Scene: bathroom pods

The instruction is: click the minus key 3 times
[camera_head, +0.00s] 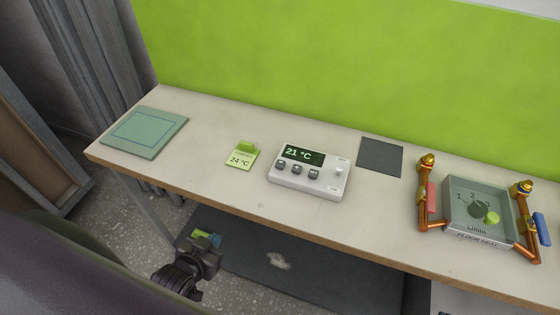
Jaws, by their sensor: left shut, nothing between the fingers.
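A white control unit (309,192) lies on the bench top, its dark display (302,155) reading 21 °C in pale green. Below the display is a row of three dark keys: left (280,165), middle (297,169) and right (314,173). Their signs are too small to read, so I cannot tell which is the minus key. A small pale knob or button (338,170) is at the unit's right. My left gripper (207,248) is shut and empty, in front of and below the bench edge, apart from the unit. My right gripper is not in view.
A yellow-green card (241,160) reading 24 °C stands left of the unit. A green mat (145,133) lies far left, a dark grey square (380,157) behind right. A floor-heat box (478,237) with copper pipes stands right. The bench's front edge (240,207) lies between gripper and unit.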

